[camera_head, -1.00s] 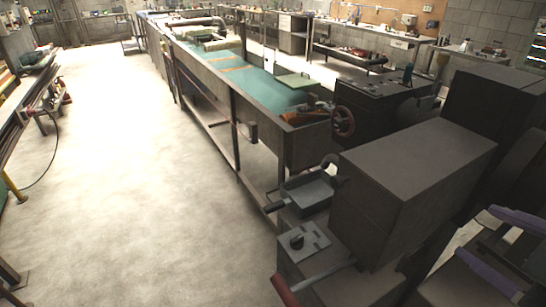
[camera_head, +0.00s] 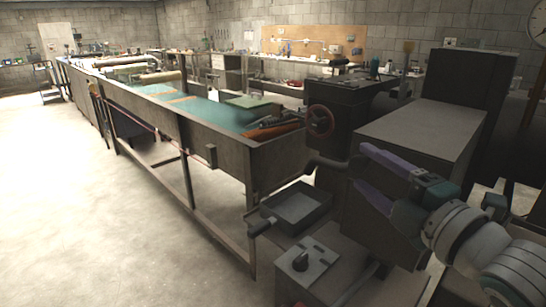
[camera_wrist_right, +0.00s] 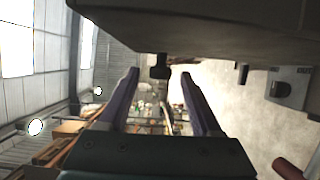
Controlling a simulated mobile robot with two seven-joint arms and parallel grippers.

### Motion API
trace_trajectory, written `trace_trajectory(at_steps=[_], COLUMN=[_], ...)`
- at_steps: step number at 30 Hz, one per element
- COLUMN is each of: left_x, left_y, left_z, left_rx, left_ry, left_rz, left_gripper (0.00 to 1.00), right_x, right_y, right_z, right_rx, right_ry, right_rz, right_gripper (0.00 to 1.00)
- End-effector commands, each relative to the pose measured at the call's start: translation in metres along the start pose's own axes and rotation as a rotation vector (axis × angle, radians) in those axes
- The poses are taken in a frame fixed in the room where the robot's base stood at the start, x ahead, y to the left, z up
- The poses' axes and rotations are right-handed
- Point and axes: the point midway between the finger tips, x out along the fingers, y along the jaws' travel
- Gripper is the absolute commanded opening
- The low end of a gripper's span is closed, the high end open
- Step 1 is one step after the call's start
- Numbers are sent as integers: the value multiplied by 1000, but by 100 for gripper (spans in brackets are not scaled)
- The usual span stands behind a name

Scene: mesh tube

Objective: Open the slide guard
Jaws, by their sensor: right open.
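A large dark grey box-shaped cover (camera_head: 425,135), which looks like the slide guard, stands on the machine at the right of the head view. A dark handle (camera_head: 325,163) sticks out from its near left side. My right gripper (camera_head: 362,168), with two purple fingers, is open in front of the cover. In the right wrist view, the cover's underside or edge (camera_wrist_right: 220,25) fills the top. A small dark knob (camera_wrist_right: 160,68) shows between the open fingertips (camera_wrist_right: 160,75); I cannot tell whether they touch it. My left gripper is not in view.
A long trough with a teal bed (camera_head: 205,112) runs back left. A red handwheel (camera_head: 320,119) stands behind. The floor (camera_head: 80,200) at left is clear.

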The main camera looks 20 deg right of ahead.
Motion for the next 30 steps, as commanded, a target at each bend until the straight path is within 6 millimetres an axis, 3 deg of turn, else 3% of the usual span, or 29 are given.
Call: trace_trajectory(at_steps=[6, 17, 30], left_x=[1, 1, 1], left_y=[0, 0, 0], left_z=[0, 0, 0], left_rx=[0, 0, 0], left_ry=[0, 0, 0], left_rz=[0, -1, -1], left_gripper=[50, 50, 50], right_x=[26, 31, 30], right_y=[0, 0, 0], right_z=[0, 0, 0], right_rx=[-1, 0, 0], right_ry=[0, 0, 0], right_rz=[-1, -2, -1], right_gripper=[65, 65, 17])
